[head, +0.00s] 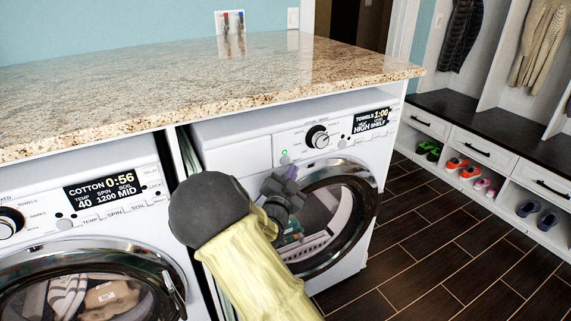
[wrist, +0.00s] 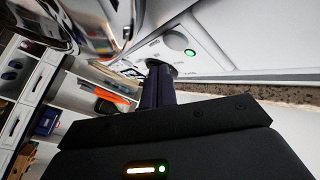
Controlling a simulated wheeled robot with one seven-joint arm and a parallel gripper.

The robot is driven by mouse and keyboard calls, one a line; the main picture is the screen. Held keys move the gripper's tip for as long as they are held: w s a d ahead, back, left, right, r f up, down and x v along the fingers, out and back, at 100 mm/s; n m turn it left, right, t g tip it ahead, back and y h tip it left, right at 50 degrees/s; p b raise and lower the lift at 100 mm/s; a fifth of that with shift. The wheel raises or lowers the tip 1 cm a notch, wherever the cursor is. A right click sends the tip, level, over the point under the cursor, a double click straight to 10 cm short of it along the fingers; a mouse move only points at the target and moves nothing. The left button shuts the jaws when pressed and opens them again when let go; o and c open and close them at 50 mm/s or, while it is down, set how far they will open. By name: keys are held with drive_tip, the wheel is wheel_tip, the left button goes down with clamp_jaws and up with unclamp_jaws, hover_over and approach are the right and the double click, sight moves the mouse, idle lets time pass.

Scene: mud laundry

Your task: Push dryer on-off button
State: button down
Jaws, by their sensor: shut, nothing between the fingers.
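The dryer (head: 235,153) is the white front-loader on the right, with a display reading TOWELS 1:00 HIGH SHELF. My gripper (head: 291,172) is shut and empty, in front of the dryer just below the green-lit button in the head view. In the wrist view my fingertips (wrist: 157,63) are left of the button and beside the dark dial. I cannot tell whether they touch the panel.
The dryer's round door (head: 367,190) is below the panel, partly hidden by my arm. A washer (head: 40,185) with a COTTON display stands at left. A granite counter (head: 200,85) overhangs both machines. A shoe bench (head: 490,125) stands at right, with open wooden floor (head: 440,240) before it.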

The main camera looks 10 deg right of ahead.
drive_tip(key=s, duration=0.2)
drive_tip(key=s+d+b, duration=0.1)
drive_tip(key=s, duration=0.1)
drive_tip(key=shift+d, duration=0.15)
drive_tip(key=shift+f, duration=0.1)
idle(1.2)
